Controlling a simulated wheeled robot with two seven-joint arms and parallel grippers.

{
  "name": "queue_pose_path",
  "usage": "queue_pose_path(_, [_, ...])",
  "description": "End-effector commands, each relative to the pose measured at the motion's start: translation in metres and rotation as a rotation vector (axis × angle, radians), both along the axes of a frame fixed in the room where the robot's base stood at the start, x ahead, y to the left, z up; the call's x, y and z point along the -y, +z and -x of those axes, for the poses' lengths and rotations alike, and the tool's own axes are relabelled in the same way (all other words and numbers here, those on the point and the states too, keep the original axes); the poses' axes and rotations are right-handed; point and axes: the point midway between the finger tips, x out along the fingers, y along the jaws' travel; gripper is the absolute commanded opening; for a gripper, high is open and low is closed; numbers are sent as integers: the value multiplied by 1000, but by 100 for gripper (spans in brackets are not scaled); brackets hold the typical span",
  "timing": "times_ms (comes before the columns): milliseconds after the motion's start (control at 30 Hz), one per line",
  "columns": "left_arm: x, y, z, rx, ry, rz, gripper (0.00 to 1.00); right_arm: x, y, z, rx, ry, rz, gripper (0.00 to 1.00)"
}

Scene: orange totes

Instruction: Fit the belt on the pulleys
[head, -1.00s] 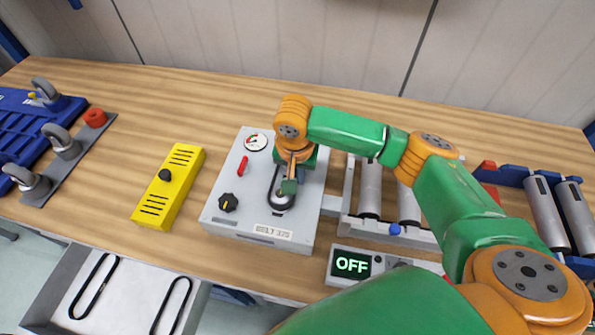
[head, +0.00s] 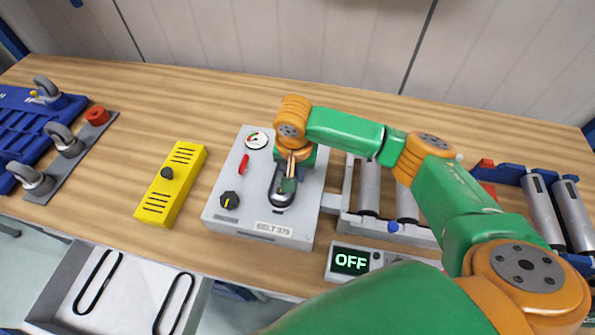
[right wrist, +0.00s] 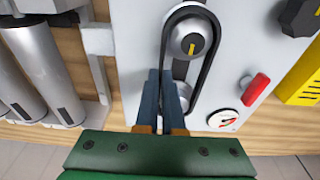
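My right gripper (head: 288,183) points down over the box. In the right wrist view its fingers (right wrist: 162,76) are close together on the belt's left strand, seemingly pinching it. My left gripper is out of view.
Two spare belts (head: 98,282) lie in the open drawer (head: 62,275). A yellow box (head: 170,186) stands left of the machine. A display reading OFF (head: 351,261) and a roller conveyor (head: 369,190) are to the right. Bare table lies behind the machine.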

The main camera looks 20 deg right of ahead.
Motion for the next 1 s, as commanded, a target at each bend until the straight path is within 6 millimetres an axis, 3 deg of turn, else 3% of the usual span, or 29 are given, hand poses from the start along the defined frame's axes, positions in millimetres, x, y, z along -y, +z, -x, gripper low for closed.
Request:
queue_pose_path(500, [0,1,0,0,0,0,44,0,-5,0,1,0,0,0])
queue_pose_path(533, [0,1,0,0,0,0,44,0,-4,0,1,1,0,13])
queue_pose_path(633, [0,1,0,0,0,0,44,0,-4,0,1,0,0,40])
queue_pose_path(1000, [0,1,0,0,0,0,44,0,-5,0,1,0,1,40])
